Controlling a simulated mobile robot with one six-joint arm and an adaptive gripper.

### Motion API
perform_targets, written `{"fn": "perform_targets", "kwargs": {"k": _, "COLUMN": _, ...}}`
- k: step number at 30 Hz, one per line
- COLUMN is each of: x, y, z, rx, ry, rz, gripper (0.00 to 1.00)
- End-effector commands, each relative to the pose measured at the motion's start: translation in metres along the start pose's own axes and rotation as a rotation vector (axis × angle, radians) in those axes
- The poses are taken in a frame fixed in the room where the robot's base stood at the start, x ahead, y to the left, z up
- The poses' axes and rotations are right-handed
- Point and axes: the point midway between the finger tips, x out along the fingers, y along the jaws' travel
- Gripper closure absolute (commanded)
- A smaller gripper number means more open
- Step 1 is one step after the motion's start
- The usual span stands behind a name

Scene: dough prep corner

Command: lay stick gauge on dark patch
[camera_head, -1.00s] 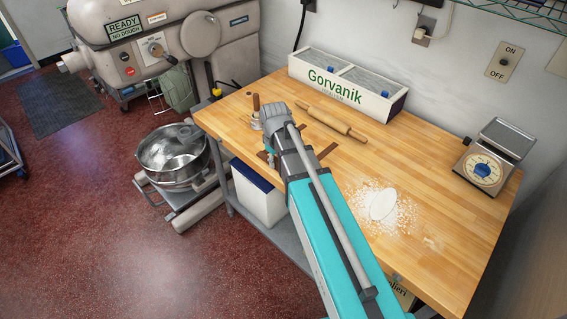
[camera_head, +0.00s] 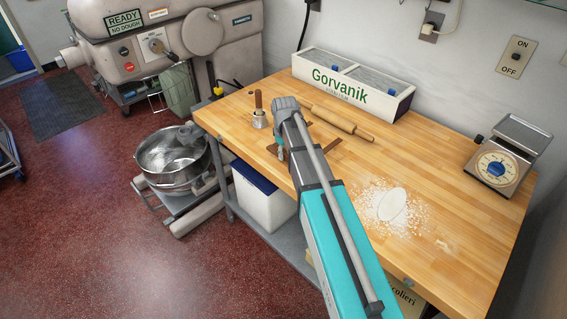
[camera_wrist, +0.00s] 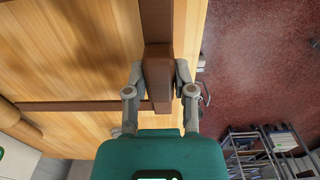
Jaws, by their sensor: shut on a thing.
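My gripper (camera_head: 280,148) is over the worktable, left of the flour. In the wrist view my gripper (camera_wrist: 158,82) is shut on a brown stick gauge (camera_wrist: 158,68), with one finger on each side. A thin dark brown strip (camera_wrist: 80,106) runs crosswise to the gauge, on or just above the wood. In the head view dark brown (camera_head: 326,148) shows on the table right of my arm. My arm hides the middle, so I cannot tell patch from gauge clearly or whether the gauge touches the table.
A rolling pin (camera_head: 342,122) lies behind my gripper, before a white Gorvanik bin (camera_head: 352,90). Flour with a white oval (camera_head: 392,205) and a scale (camera_head: 497,168) are right. The table's front edge is close.

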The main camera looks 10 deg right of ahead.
Motion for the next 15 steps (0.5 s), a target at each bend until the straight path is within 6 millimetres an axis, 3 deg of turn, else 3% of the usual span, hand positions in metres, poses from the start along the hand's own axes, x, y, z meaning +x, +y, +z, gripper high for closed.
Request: {"fn": "perform_targets", "kwargs": {"k": 15, "x": 0.0088, "y": 0.0053, "z": -0.0036, "rx": 0.001, "ry": 0.0, "rz": 0.0, "gripper": 1.0}}
